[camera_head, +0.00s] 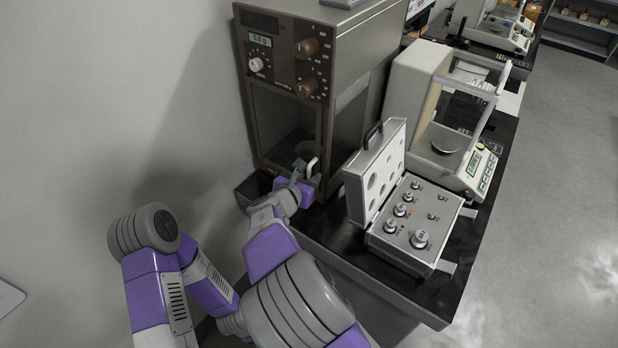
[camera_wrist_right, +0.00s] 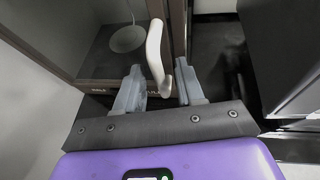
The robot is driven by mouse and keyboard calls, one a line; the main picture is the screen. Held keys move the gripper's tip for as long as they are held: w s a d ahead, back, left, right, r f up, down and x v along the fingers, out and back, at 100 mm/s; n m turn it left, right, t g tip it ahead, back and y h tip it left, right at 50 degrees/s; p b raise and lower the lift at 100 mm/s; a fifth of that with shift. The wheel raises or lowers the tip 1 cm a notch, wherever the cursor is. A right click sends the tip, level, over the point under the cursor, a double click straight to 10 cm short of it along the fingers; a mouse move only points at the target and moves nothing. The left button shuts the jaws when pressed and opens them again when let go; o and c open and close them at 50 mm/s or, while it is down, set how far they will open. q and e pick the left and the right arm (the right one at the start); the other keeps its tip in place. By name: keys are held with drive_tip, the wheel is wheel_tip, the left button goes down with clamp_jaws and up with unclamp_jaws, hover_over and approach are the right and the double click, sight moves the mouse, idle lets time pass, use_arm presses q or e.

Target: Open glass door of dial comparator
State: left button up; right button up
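The dial comparator (camera_head: 352,48) is a tall brown-fronted cabinet with a small display and knobs on top. Its glass door (camera_head: 283,118) fills the lower front and looks closed. A pale curved handle (camera_head: 312,167) sits at the door's lower right; it also shows in the right wrist view (camera_wrist_right: 155,50). My right gripper (camera_head: 303,177) is at this handle. In the right wrist view its fingers (camera_wrist_right: 161,75) are apart, with the handle's lower end between them; I cannot tell whether they touch it. A round pan (camera_wrist_right: 127,39) shows behind the glass. My left gripper is out of view.
An open case of weights (camera_head: 385,255) stands right of the comparator on the dark table (camera_head: 345,275). A white balance (camera_head: 408,85) stands behind the case. A grey wall (camera_head: 150,90) is close on the left. Free floor lies at the right.

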drive_tip(key=shift+w+d+f, duration=0.2)
drive_tip(key=shift+w+d, duration=0.05)
drive_tip(key=shift+w, duration=0.25)
clamp_jaws()
drive_tip(key=shift+a, duration=0.1)
